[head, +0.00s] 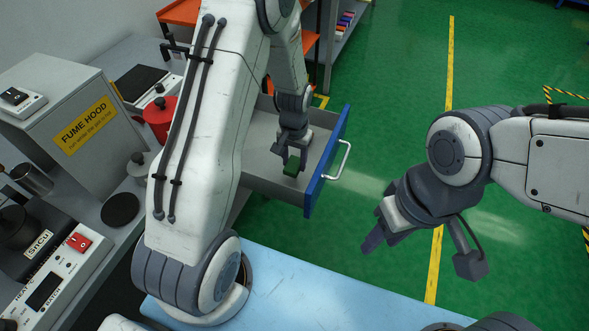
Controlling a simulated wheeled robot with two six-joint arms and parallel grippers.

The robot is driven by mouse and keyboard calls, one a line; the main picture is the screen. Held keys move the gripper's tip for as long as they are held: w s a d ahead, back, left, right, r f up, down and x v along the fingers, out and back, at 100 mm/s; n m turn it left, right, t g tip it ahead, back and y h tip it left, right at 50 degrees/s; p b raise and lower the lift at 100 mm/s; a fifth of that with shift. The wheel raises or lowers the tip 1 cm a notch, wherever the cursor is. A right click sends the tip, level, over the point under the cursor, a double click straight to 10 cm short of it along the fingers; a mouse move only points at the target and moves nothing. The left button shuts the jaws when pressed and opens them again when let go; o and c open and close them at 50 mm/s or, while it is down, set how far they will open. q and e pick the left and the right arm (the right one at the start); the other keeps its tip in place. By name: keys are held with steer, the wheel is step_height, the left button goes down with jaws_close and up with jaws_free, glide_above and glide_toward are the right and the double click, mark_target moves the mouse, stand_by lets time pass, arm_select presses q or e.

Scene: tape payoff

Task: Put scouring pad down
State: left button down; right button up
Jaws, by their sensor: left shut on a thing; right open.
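My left gripper (298,158) is shut on a small green scouring pad (292,166). The gripper points down over the open grey drawer with the blue front (328,163), and the pad is inside the drawer's outline. I cannot tell whether the pad touches the drawer floor. The drawer floor (262,165) that shows looks bare; my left arm hides part of the drawer. My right gripper (418,252) is open and empty, above the green floor to the right of the drawer.
A light blue work surface (320,292) lies in front. On the left stand a fume hood box (65,130), a red pot (160,117), a black disc (120,210) and a heater unit (50,285). A shelf (343,45) stands behind. Green floor is clear right of the drawer.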

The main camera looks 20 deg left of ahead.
mark_target(294, 163)
arm_select(q)
steer(key=shift+f, duration=1.75)
steer(key=shift+f, duration=0.15)
steer(key=shift+c, duration=1.5)
jaws_free()
